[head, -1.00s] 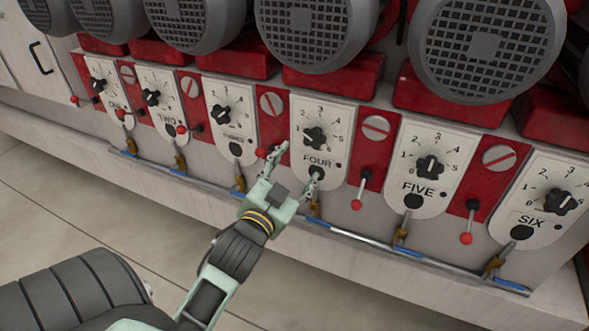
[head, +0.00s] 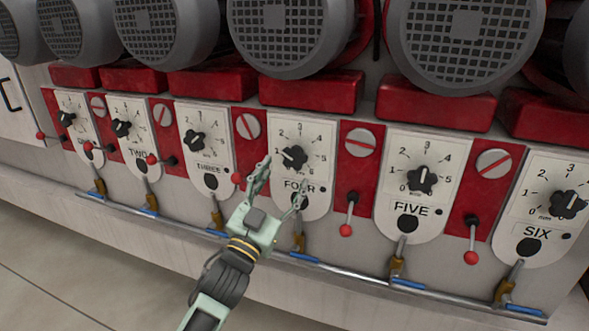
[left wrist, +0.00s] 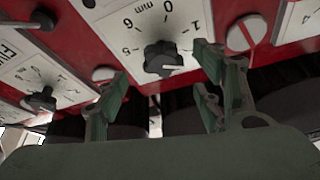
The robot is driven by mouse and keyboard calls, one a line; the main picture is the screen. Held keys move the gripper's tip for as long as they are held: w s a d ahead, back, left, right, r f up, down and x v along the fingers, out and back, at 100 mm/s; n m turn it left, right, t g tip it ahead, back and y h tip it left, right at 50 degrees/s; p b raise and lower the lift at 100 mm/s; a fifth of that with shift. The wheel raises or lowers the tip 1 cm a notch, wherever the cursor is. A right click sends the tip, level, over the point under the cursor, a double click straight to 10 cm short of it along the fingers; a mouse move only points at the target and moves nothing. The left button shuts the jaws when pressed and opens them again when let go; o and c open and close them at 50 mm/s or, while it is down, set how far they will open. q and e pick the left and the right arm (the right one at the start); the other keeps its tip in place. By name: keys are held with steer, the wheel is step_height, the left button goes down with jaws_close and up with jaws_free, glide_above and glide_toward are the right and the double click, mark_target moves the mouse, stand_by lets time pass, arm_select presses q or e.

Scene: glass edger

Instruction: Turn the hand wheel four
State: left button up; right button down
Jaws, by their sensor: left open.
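Hand wheel four (head: 294,157) is a black lobed knob on a white dial plate labelled FOUR, in the middle of the head view. In the left wrist view the same knob (left wrist: 161,57) shows upside down, with scale numbers around it. My left gripper (head: 282,178) is open, its fingers pointing up at plate four just below and left of the knob. In the left wrist view its two fingertips (left wrist: 160,75) lie on either side of the knob, with nothing gripped. Contact with the knob cannot be made out. My right gripper is not in view.
Hand wheels three (head: 194,141) and five (head: 421,179) flank it on similar plates. Red-knobbed levers (head: 347,229) stick out between plates. Grey motors (head: 290,35) overhang above. A pipe with brass valves (head: 397,268) runs below. The floor (head: 50,275) at lower left is clear.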

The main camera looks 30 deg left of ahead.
mark_target(293, 162)
arm_select(q)
steer(key=p+x, duration=0.1)
steer(key=x, duration=0.5)
steer(key=shift+w+r, duration=0.15)
steer(key=shift+w, duration=0.2)
steer(key=c, duration=1.1)
steer(key=shift+r+m+p, duration=0.15)
steer(key=shift+m+p, duration=0.45)
steer(key=shift+p, duration=0.1)
steer(key=shift+a+m+h+p, duration=0.1)
steer(key=shift+m+h+p, duration=0.2)
steer(key=shift+m+h, duration=0.3)
steer(key=shift+f, duration=0.25)
